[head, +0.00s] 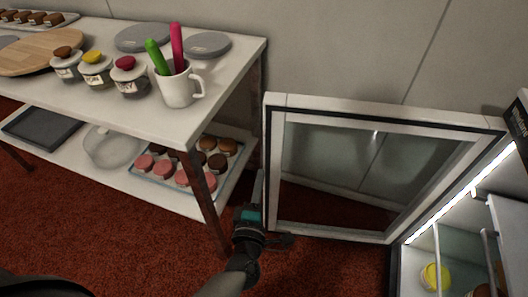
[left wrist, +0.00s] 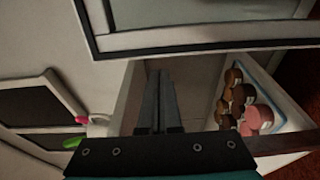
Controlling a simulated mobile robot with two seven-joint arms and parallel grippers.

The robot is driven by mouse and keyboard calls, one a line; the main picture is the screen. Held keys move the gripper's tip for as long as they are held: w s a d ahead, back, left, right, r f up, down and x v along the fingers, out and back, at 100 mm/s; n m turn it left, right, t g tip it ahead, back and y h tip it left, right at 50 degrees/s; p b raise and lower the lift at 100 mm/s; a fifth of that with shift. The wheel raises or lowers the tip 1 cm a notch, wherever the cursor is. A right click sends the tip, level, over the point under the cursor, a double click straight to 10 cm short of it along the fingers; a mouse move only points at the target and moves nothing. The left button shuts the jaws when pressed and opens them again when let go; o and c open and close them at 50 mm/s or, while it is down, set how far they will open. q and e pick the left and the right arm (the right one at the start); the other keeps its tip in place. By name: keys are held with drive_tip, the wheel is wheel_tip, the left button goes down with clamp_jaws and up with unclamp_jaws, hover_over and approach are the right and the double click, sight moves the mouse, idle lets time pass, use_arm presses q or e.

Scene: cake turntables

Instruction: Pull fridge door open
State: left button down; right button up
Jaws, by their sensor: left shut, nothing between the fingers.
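The fridge door (head: 384,112) stands swung wide open in the head view, with a white frame and a dark glass pane. The fridge interior (head: 462,232) shows at the lower right, lit by a bright strip, with a yellow-topped jar (head: 434,276) inside. My left gripper (head: 261,182) is beside the door's left edge, shut and empty. In the left wrist view its fingers (left wrist: 160,92) point toward the gap between the door (left wrist: 200,40) and the shelf table. Whether it touches the door is unclear. The right gripper is not in view.
A white two-level table (head: 215,75) stands close to the left of the door, with jars, a mug (head: 180,88) and turntables on top. A tray of pastries (head: 190,168) is on its lower shelf. A wall is behind; red carpet is free in front.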

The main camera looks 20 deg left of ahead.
sight(266, 144)
use_arm(q)
drive_tip(key=w, duration=0.2)
drive_tip(key=w+b, duration=0.1)
drive_tip(key=w, duration=0.2)
drive_tip(key=w+a+b, duration=0.1)
drive_tip(key=w, duration=0.1)
drive_tip(key=shift+w+a, duration=0.1)
drive_tip(key=shift+w, duration=0.2)
drive_tip(key=shift+w+a, duration=0.15)
drive_tip(key=shift+w, duration=0.65)
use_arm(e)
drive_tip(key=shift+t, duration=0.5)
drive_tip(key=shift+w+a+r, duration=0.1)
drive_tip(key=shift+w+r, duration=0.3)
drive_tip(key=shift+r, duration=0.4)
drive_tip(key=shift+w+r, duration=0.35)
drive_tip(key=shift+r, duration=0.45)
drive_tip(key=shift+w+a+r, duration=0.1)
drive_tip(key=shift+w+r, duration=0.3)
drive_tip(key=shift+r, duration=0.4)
